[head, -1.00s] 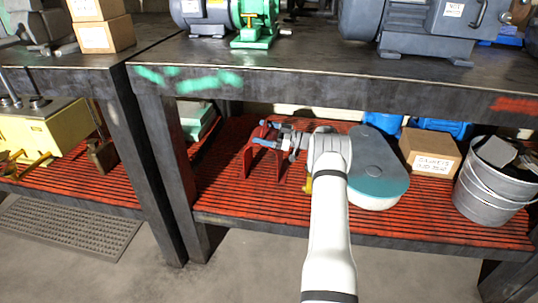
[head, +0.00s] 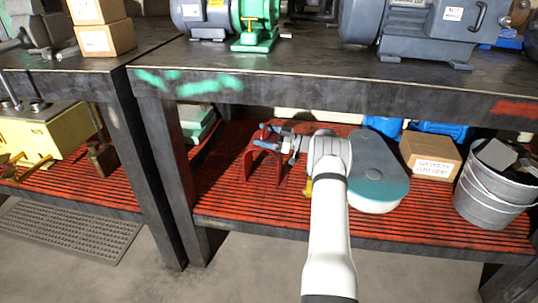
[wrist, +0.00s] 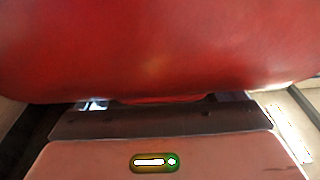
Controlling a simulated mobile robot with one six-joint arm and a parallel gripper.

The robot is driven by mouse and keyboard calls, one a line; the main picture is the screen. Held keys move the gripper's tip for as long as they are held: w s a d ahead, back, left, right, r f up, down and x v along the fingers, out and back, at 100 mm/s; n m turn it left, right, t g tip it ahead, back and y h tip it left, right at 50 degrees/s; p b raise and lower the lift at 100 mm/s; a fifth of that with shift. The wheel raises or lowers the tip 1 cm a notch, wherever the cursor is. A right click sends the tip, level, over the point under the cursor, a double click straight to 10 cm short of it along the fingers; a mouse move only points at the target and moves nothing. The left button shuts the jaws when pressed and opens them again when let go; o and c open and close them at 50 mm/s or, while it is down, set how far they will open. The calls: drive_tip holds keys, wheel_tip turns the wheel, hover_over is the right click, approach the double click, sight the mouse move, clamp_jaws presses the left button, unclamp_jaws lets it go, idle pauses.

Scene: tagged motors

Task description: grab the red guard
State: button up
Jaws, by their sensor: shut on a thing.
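The red guard (head: 248,164) is an arched, bracket-like piece standing on the red slatted lower shelf. My gripper (head: 264,136) reaches it from the right, with its blue-tipped fingers at the guard's upper part. The gripper is shut on the guard. In the wrist view the red guard (wrist: 160,50) fills the upper half, very close to the camera. The fingertips do not show clearly in the wrist view. The guard still appears to be at shelf level; whether its feet touch the slats I cannot tell.
The shelf (head: 225,205) lies under a dark bench top (head: 300,65) bearing motors. Further right are a cardboard box (head: 430,155) and a metal bucket (head: 492,195). A bench leg (head: 165,150) stands left of the guard.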

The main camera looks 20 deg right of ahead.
drive_tip(key=shift+f, duration=0.1)
drive_tip(key=c, duration=0.3)
drive_tip(key=shift+c, duration=0.2)
drive_tip(key=shift+r, duration=0.2)
